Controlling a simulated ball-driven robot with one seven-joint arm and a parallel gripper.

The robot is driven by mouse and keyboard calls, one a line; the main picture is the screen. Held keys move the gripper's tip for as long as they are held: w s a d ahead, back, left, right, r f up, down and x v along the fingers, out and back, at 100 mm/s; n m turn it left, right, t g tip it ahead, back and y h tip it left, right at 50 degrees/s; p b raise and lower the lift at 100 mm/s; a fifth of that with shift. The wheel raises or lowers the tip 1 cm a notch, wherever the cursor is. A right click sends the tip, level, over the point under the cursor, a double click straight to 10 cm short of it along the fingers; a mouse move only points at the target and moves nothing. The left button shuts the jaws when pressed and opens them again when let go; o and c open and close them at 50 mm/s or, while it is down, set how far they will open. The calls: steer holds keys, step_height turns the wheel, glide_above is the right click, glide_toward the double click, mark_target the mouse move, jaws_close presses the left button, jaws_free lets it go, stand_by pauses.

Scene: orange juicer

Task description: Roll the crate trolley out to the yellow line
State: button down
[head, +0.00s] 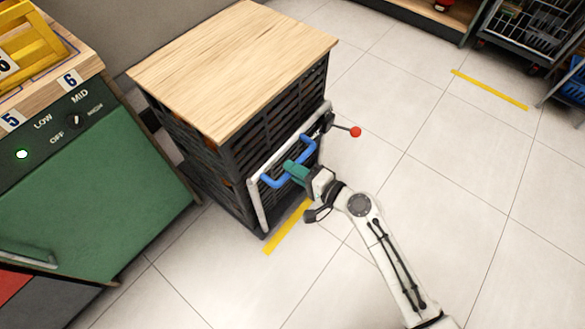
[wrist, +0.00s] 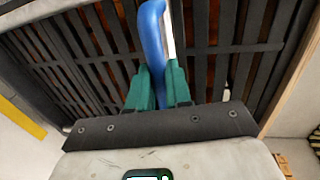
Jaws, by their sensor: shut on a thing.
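The crate trolley is a stack of dark slatted crates (head: 205,165) with a light wooden top (head: 235,65). It stands beside the green cabinet in the head view. A grey bar with a blue handle (head: 310,148) is on its front side. My gripper (head: 292,170) has teal fingers shut on the blue handle. In the wrist view the blue handle (wrist: 153,40) passes between the teal fingers (wrist: 158,85), with the dark slats behind. One yellow line (head: 288,228) lies on the floor at the trolley's front edge. Another yellow line (head: 490,89) lies farther off at upper right.
A green cabinet (head: 95,190) with a dial stands close on the left. A lever with a red knob (head: 355,132) sticks out from the trolley's bar. Wire carts (head: 535,45) and a shelf (head: 435,15) stand at upper right. Tiled floor between is clear.

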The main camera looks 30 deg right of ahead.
steer(key=shift+s+d+f, duration=0.15)
steer(key=shift+s+f, duration=0.05)
steer(key=shift+f, duration=0.2)
steer(key=c, duration=1.3)
jaws_free()
steer(key=shift+o, duration=1)
steer(key=shift+w+r, duration=0.1)
steer(key=shift+r, duration=0.1)
steer(key=v, duration=1)
steer(key=shift+s, duration=0.35)
